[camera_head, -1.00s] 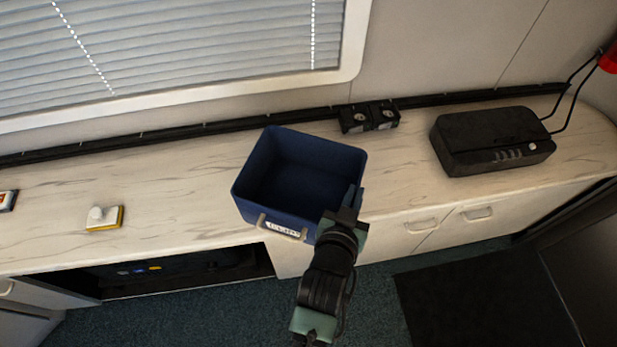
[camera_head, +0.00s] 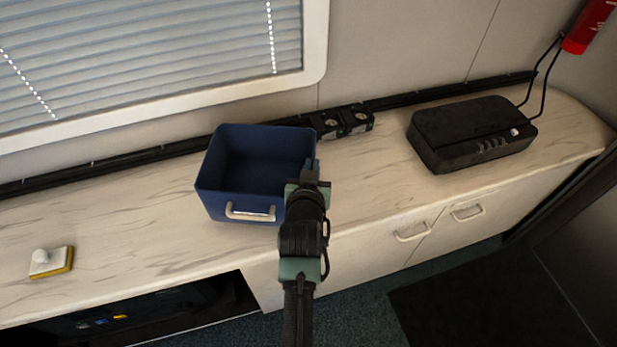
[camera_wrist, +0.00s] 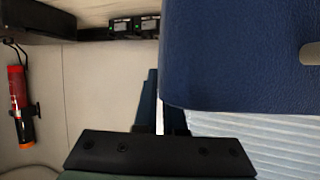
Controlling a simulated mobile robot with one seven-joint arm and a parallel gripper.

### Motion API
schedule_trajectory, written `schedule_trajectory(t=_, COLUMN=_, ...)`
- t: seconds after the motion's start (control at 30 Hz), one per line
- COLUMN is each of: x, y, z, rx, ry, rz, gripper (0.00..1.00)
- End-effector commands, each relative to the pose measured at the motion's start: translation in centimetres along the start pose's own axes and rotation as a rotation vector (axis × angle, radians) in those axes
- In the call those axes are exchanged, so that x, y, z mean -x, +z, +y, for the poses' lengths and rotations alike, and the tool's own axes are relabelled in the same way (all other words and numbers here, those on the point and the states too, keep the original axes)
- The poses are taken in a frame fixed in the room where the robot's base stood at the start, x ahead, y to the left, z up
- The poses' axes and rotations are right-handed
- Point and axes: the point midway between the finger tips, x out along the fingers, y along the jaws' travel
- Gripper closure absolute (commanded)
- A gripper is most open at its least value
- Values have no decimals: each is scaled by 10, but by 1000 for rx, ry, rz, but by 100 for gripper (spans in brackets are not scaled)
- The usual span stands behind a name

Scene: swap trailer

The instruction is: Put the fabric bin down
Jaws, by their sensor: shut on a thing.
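The fabric bin (camera_head: 222,206) is dark blue, open-topped and looks empty, with a pale handle (camera_head: 250,213) on its front. It is upright over the pale marbled counter (camera_head: 375,190), its back near the wall. I cannot tell whether its base touches the counter. My gripper (camera_head: 311,170) is shut on the bin's right wall, near the front corner. In the wrist view the bin (camera_wrist: 235,55) fills the upper right, and my gripper (camera_wrist: 158,105) shows at its edge; the grip itself is partly hidden.
A small black socket unit (camera_head: 342,122) stands close behind the bin's right side. A black case (camera_head: 470,132) is farther right, and a white-and-yellow block (camera_head: 51,262) lies at left. The counter is clear between the bin and each of these two.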

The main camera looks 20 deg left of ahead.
Motion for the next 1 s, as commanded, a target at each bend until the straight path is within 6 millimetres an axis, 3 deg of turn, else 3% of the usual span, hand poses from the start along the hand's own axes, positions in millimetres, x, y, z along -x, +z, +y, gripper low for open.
schedule_trajectory(t=0.2, x=-12, y=28, z=0, rx=0, ry=0, rz=1, gripper=100)
schedule_trajectory(t=0.57, x=-13, y=32, z=0, rx=-1, ry=0, rz=3, gripper=100)
schedule_trajectory(t=0.77, x=-13, y=33, z=1, rx=1, ry=0, rz=0, gripper=63)
schedule_trajectory(t=1.0, x=-13, y=33, z=1, rx=1, ry=0, rz=-1, gripper=63)
